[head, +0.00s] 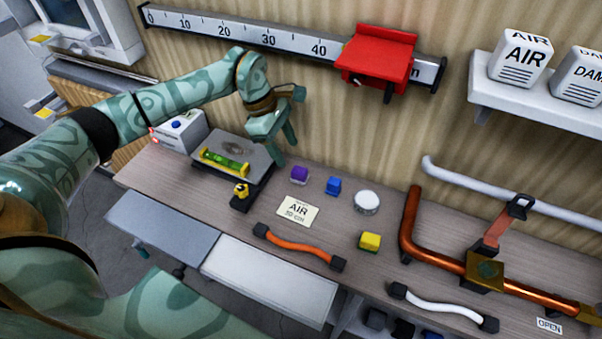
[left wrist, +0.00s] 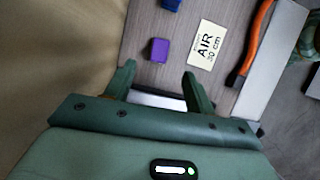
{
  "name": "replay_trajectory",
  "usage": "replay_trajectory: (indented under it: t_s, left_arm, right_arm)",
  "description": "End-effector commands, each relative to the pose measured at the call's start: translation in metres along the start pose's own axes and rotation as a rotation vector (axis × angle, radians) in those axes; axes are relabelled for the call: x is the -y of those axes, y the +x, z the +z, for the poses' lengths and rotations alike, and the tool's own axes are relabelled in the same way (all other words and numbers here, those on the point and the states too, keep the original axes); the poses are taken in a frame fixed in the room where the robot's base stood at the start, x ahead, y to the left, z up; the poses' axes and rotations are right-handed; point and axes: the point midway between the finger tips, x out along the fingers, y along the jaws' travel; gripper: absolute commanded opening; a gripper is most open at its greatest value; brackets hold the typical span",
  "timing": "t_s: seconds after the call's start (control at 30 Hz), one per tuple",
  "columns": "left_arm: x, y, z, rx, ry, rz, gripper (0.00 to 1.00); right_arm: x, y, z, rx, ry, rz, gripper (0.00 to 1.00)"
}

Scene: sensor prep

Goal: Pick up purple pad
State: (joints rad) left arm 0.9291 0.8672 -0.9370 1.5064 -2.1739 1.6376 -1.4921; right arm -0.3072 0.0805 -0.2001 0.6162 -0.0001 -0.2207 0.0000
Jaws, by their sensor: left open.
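The purple pad (head: 299,175) is a small block lying on the workbench, left of a blue block. It also shows in the left wrist view (left wrist: 158,50), beyond and between my fingertips. My left gripper (head: 285,148) is open and empty, above the bench and a little to the left of the purple pad, over the back right of the levelling plate. In the left wrist view the two fingers of my left gripper (left wrist: 158,78) stand apart with a gap between them and the pad. My right gripper is not in view.
Near the pad are a blue block (head: 333,186), an AIR card (head: 298,209), a white round puck (head: 367,202) and a yellow block (head: 370,241). A plate (head: 252,155) with a green level (head: 224,162) stands left. An orange hose (head: 300,246) lies in front.

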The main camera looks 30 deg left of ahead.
Motion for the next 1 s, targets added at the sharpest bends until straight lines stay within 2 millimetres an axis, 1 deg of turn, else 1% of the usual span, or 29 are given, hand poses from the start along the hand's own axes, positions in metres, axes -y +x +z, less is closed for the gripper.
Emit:
replay_trajectory:
  t_s: [0.03,0.1,0.27,0.53,0.63,0.83,0.87,0.9,0.97,1.0]
  left_arm:
    - [0.000,0.012,0.000,0.002,0.000,-0.003,0.55]
    - [0.000,0.022,0.000,0.001,0.000,-0.002,0.55]
    - [0.000,0.032,0.000,0.001,0.000,0.000,0.55]
    - [-0.001,0.075,0.000,0.001,-0.001,-0.002,0.55]
    - [-0.002,0.081,0.001,0.001,0.000,-0.001,0.55]
    - [-0.002,0.081,0.001,0.000,0.000,0.001,0.55]
    - [-0.002,0.081,0.001,0.000,0.000,0.001,0.52]
    - [-0.002,0.081,0.001,0.000,0.000,0.001,0.41]
    - [-0.002,0.081,0.001,0.000,0.000,0.001,0.24]
    - [-0.002,0.081,0.001,0.000,0.000,0.001,0.13]
  right_arm:
    - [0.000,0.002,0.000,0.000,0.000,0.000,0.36]
    - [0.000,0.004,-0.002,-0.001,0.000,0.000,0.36]
    - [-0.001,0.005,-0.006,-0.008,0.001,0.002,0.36]
    - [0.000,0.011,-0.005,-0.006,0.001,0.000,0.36]
    - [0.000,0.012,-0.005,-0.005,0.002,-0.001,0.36]
    - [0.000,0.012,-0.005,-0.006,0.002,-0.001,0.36]
    - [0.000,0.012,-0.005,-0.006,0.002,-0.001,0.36]
    - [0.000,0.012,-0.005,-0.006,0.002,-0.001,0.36]
    - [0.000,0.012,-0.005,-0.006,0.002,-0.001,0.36]
    - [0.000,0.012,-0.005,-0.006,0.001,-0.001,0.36]
